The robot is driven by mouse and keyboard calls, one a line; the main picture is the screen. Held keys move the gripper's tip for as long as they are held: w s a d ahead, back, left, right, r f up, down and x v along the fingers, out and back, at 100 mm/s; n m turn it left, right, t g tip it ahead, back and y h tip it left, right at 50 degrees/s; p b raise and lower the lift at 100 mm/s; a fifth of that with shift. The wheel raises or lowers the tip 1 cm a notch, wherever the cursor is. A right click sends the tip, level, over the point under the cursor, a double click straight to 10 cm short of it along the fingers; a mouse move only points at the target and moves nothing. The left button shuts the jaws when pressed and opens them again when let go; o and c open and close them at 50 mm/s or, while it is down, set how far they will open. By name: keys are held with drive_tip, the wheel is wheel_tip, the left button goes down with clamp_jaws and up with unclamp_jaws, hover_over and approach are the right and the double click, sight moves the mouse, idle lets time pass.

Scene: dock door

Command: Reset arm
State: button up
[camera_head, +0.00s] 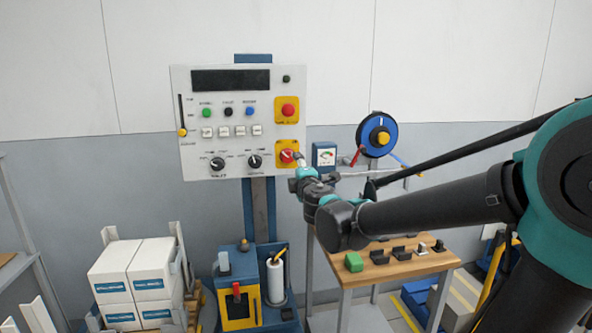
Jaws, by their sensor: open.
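My arm (430,207) reaches in from the right in the head camera view. My gripper (291,157) is at its far end, in front of the lower right part of the white control panel (222,83). It overlaps the red knob (286,156) on the lower yellow plate. The fingertips are small here, and I cannot tell whether they touch the knob. I see nothing held in the gripper. The panel's other controls, including an upper red button (288,110) on a yellow plate, stay uncovered.
A blue hose reel (376,134) is on the wall behind the arm. White boxes (137,270) are stacked lower left. A blue and yellow unit (240,305) stands below the panel.

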drive_tip(key=s+d+f+m+g+h, duration=0.1)
drive_tip(key=d+f+m+h, duration=0.25)
drive_tip(key=d, duration=0.45)
drive_tip(key=d+f+m+g+h, duration=0.1)
drive_tip(key=d+f+m+h, duration=0.3)
drive_tip(key=d, duration=0.3)
drive_tip(key=s+d+f+m+g+h, duration=0.1)
drive_tip(key=s+d+f+m+g, duration=0.3)
drive_tip(key=s+d+f+m, duration=0.55)
drive_tip(key=s+f+m+g+y, duration=0.3)
drive_tip(key=s+f+g, duration=0.4)
drive_tip(key=s+f, duration=0.9)
drive_tip(key=shift+s+d+f+m, duration=0.25)
drive_tip(key=shift+d+m, duration=0.2)
drive_tip(key=shift+m, duration=0.25)
drive_tip(key=shift+y, duration=0.25)
